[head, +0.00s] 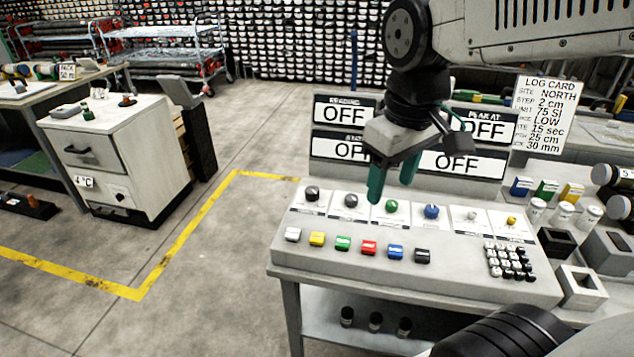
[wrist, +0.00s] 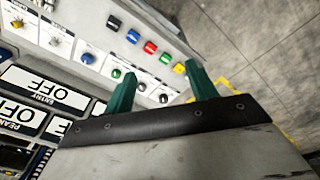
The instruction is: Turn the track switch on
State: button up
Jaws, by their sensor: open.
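A grey control console (head: 450,275) carries a row of knobs: black (head: 312,193), grey (head: 351,200), green (head: 391,206), blue (head: 432,212), silver (head: 471,216) and yellow (head: 511,221). Their labels are too small to read, so I cannot tell which is the track switch. Signs behind the console, one of them a lower-right sign (head: 457,163), read OFF. My gripper (head: 391,187) is open and empty, its green fingers pointing down over the knob row near the green knob. In the wrist view the green knob (wrist: 116,73) and grey knob (wrist: 140,87) show beside the fingers.
Coloured push buttons, including a red one (head: 369,247), line the console's front, with a keypad (head: 509,262) at right. A log card (head: 546,112) stands behind. Small bottles and open boxes (head: 580,287) crowd the right side.

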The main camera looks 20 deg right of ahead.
jog(key=w+f+n, duration=0.2)
jog(key=w+n, duration=0.2)
jog(key=w, duration=0.7)
jog(key=n+g, duration=0.1)
jog(key=n, duration=0.6)
send_over(312, 189)
notch_tip(312, 189, down, 11)
jog(key=shift+s, duration=0.15)
notch_tip(312, 189, down, 7)
jog(key=shift+r, duration=0.1)
jog(key=shift+f, duration=0.55)
jog(key=c, duration=1)
